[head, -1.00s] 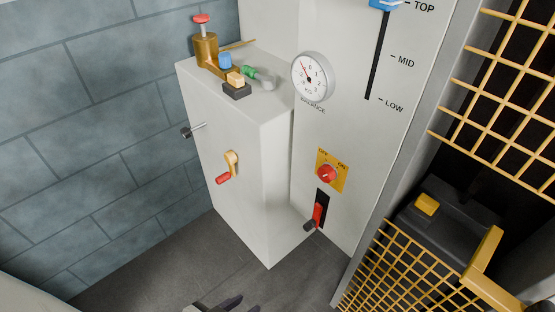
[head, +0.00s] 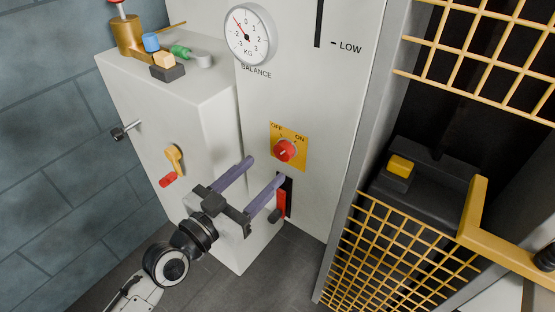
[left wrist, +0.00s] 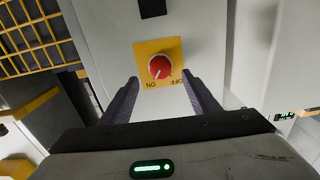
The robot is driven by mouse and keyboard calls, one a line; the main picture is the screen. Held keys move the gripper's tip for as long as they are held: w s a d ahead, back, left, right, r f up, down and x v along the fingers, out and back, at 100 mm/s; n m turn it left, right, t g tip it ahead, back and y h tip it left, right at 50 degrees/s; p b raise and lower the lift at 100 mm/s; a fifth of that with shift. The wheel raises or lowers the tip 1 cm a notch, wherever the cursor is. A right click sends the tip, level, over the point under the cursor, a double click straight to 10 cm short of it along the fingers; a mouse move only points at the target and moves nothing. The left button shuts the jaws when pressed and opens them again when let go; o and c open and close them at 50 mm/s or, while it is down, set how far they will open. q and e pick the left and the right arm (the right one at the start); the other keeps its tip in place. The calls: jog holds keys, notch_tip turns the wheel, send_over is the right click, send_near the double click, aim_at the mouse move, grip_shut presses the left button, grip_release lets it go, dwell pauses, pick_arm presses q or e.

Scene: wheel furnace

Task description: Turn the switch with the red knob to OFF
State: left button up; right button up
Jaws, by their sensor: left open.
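The red knob (head: 285,150) sits on a yellow plate (head: 303,155) on the pale panel, with OFF at the plate's upper left and ON at its upper right. In the left wrist view the knob (left wrist: 160,67) appears upside down, and its white mark seems to point toward ON. My left gripper (head: 265,170) is open and empty, its two purple-grey fingers reaching toward the panel just below and left of the knob. In the left wrist view the knob lies ahead, between the fingers (left wrist: 160,79) in the picture, apart from both. My right gripper is out of view.
A red lever (head: 281,203) in a black slot is just below the knob, partly behind a finger. A balance dial (head: 249,34) is above. A grey cabinet with a yellow and red crank (head: 173,163) stands left. Yellow mesh (head: 390,245) stands right.

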aim_at(280, 155)
pick_arm(q)
jog(key=x, duration=0.7)
jog(key=c, duration=1)
